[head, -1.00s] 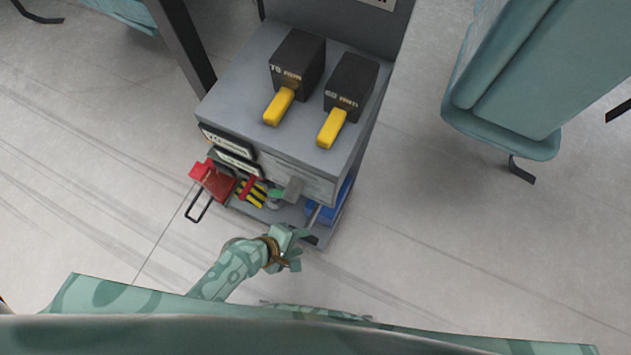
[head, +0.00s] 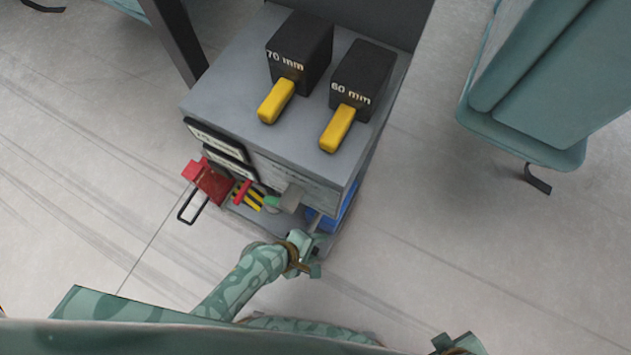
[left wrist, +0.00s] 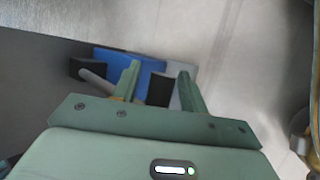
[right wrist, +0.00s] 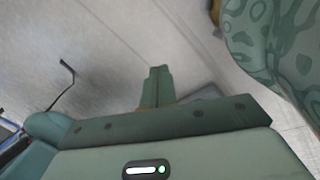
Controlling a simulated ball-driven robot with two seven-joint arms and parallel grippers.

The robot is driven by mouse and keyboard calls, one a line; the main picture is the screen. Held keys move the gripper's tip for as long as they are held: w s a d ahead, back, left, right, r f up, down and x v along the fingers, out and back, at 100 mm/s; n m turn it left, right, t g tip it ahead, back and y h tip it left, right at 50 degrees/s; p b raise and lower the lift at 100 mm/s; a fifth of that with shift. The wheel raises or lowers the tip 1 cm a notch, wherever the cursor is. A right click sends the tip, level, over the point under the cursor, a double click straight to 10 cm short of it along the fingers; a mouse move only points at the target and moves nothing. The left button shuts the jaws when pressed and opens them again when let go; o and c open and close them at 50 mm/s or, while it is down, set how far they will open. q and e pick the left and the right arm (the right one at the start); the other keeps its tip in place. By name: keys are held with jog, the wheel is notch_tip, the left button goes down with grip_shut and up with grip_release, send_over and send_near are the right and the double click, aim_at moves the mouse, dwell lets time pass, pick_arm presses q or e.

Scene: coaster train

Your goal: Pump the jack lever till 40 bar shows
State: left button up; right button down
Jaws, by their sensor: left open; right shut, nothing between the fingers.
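The blue jack body (head: 344,208) sits low at the right end of the grey cabinet, partly hidden under its top. It also shows in the left wrist view (left wrist: 115,62), with black end blocks and a grey rod (left wrist: 97,83), which looks like the lever. My left gripper (head: 314,254) is open just in front of the jack. In the left wrist view its fingers (left wrist: 158,72) point at the jack; the rod runs behind the left finger, and contact cannot be told. My right gripper (right wrist: 157,86) is shut and empty over floor. No pressure reading is legible.
Two black blocks with yellow handles, marked 70 mm (head: 300,52) and 60 mm (head: 362,78), stand on the cabinet top (head: 230,92). A red box (head: 212,182) with a black loop is at its left. Teal seats (head: 545,90) stand at right. Floor in front is clear.

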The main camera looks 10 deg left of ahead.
pick_arm(q)
grip_shut()
jog(key=shift+r, duration=0.2)
